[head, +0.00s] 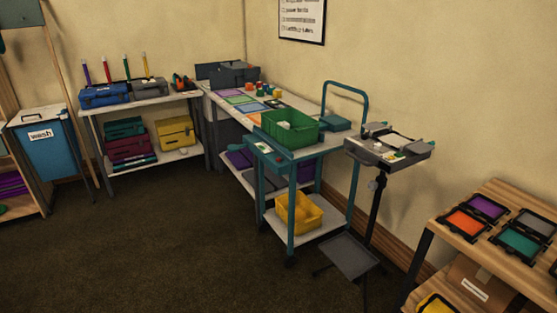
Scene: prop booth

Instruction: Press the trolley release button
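The teal-framed trolley (291,215) stands right of centre, along the right wall. A teal panel (264,150) sticks out at the left end of its top, with a small pale patch and a small reddish spot on it. Which of these marks is the release button is too small to tell. A green crate (290,140) sits on the trolley's top, and a yellow bin (298,218) on its lower shelf. Neither of my grippers is in view.
A stand with a grey tray (385,158) is close to the trolley's right side. A wooden shelf (451,233) with coloured pads is at the lower right. A white-topped table (160,101) with toolboxes stands at the back left. The dark carpet (160,240) in front is clear.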

